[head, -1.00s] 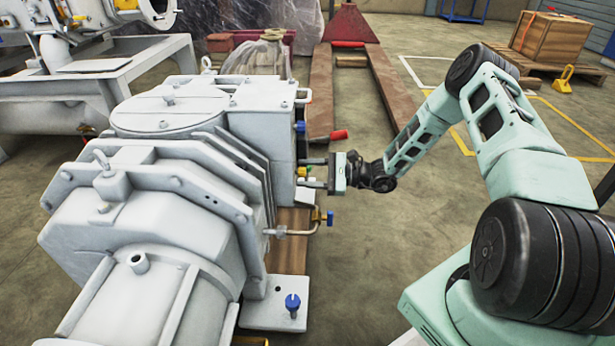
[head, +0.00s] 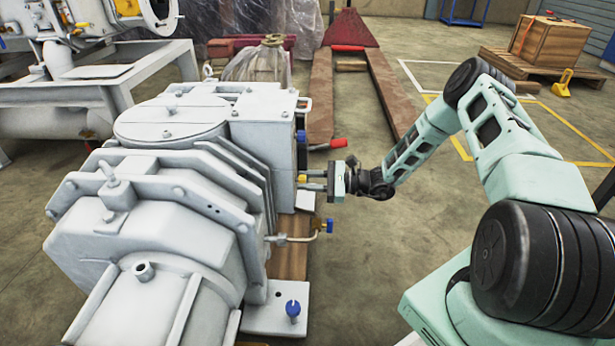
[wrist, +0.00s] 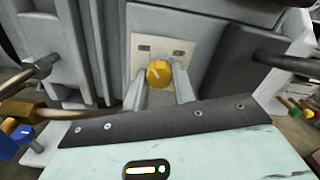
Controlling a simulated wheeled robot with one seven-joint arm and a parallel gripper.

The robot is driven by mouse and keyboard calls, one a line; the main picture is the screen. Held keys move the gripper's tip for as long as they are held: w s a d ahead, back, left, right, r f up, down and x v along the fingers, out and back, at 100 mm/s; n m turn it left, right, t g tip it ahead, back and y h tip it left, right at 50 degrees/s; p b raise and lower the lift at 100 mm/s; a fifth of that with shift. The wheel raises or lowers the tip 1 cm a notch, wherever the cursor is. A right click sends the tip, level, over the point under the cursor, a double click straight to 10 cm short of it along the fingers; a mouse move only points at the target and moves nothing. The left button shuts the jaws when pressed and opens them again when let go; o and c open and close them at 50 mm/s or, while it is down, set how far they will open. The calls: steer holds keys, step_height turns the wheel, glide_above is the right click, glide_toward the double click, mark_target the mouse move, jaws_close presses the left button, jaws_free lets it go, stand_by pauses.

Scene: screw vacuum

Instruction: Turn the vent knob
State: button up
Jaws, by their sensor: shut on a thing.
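The vent knob (wrist: 159,73) is yellow-orange, round, with a pale line on its face. It sits on a light plate on the side of the white vacuum pump (head: 170,120). In the head view only a small yellow part of the knob (head: 303,178) shows beside the finger ends. My gripper (wrist: 161,77) is shut on the knob, with one finger on each side of it in the wrist view. In the head view my gripper (head: 304,181) reaches the pump's right side from the right. The knob's sides are partly hidden by the fingers.
A blue-handled valve (head: 329,226) on a bent pipe juts out nearer the camera. A red handle (head: 338,143) sticks out beyond my gripper.

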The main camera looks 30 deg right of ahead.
steer(key=shift+s+m+p, duration=0.2)
steer(key=shift+m+p, duration=3.95)
steer(key=shift+m, duration=2.85)
steer(key=o, duration=1)
steer(key=p+v, duration=0.3)
steer(key=v, duration=1.4)
steer(key=shift+s+d, duration=0.15)
